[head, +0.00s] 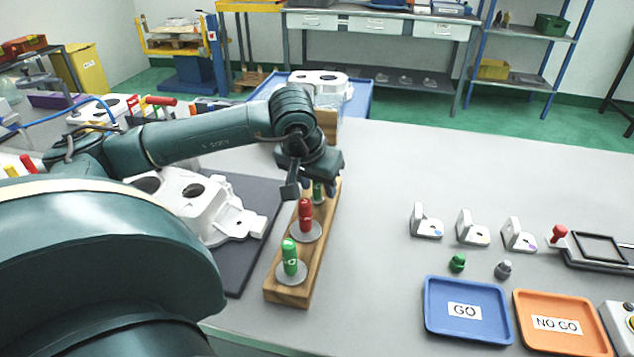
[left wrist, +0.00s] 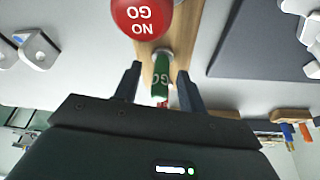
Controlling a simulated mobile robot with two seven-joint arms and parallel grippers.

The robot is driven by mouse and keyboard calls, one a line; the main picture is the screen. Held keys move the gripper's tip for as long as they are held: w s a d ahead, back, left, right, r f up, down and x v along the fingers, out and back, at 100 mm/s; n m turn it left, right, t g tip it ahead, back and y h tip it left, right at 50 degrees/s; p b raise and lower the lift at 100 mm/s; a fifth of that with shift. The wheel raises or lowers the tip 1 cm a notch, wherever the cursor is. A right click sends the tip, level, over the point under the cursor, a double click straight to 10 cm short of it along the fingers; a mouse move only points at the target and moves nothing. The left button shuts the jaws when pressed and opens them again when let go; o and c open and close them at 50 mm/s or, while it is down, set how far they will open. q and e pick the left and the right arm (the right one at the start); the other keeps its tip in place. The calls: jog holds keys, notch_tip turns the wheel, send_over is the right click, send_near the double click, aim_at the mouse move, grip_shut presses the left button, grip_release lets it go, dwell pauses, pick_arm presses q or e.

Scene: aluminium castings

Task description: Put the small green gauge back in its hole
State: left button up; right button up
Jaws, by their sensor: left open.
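The small green gauge (head: 318,193), marked GO, stands at the far part of a wooden rack (head: 285,292). It also shows in the left wrist view (left wrist: 160,82), with a grey disc at one end. My left gripper (head: 311,187) is open, its two fingers on either side of this gauge, apparently not touching it. Whether the gauge sits fully in a hole is hidden. A red gauge (head: 306,215), marked NO GO in the left wrist view (left wrist: 142,14), stands in the middle of the rack. A larger green gauge (head: 290,258) stands at the near end. My right gripper is out of view.
A white casting (head: 195,205) lies on a dark mat (head: 262,190) left of the rack. Right are several small white brackets (head: 427,222), a blue GO tray (head: 467,335) and an orange NO GO tray (head: 560,345). The table between rack and trays is clear.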

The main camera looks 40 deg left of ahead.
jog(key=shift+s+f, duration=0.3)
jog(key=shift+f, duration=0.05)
pick_arm(q)
jog(key=v, duration=1.3)
jog(key=shift+p, duration=0.4)
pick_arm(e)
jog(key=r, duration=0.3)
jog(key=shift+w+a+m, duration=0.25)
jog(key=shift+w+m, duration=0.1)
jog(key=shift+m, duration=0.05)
